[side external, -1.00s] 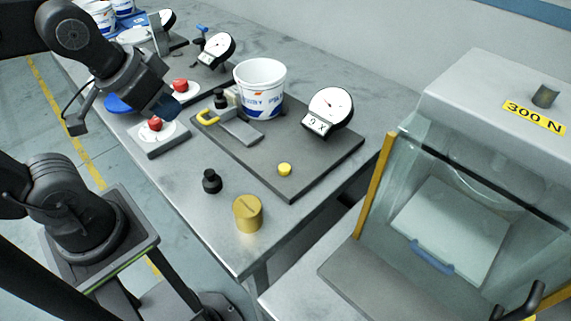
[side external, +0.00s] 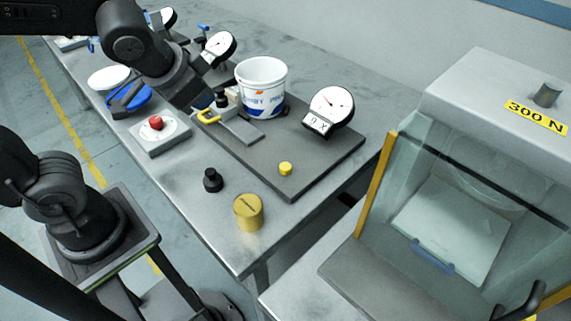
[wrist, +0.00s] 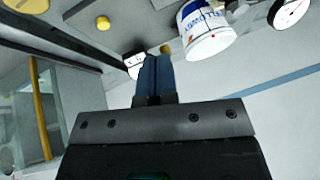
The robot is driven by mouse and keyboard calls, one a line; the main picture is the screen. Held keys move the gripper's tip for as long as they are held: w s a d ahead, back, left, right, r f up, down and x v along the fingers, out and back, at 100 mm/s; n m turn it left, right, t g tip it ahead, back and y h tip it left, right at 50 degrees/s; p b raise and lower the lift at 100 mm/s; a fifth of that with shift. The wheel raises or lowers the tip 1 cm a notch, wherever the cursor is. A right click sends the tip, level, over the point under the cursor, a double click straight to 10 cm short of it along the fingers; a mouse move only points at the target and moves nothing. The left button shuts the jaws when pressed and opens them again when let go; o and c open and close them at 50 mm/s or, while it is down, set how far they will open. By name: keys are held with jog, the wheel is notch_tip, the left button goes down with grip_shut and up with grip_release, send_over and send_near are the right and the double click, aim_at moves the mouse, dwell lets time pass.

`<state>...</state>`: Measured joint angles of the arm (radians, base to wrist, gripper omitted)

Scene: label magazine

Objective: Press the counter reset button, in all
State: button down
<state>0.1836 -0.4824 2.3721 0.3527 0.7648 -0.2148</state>
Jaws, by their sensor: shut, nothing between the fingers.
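A small round yellow button (side external: 285,168) stands on the dark base plate (side external: 320,165), in front of the dial gauge (side external: 331,108) with its small white display box (side external: 317,123). A red button (side external: 156,123) sits on a separate white-topped box to the left. I cannot tell from the frames which button resets the counter. My gripper is near the yellow-handled clamp (side external: 208,117), left of the white bucket (side external: 261,84), apart from both buttons; its tips are hard to make out in the side view. In the wrist view its blue fingers (wrist: 155,70) are shut together and empty.
A black knob (side external: 212,180) and a brass cylinder (side external: 248,212) stand on the table's near part. A glass-fronted press (side external: 450,190) stands at the right. The plate around the yellow button is clear.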

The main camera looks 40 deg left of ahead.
jog(key=w+d+f+m+t, duration=0.2)
jog(key=w+d+m, duration=0.1)
jog(key=w+d, duration=0.3)
jog(key=m, duration=0.3)
send_over(287, 168)
notch_tip(287, 168, down, 3)
jog(key=shift+r+t+h, duration=0.15)
jog(key=shift+t+h, duration=0.25)
jog(key=shift+f, duration=4.4)
jog(key=shift+f, duration=0.4)
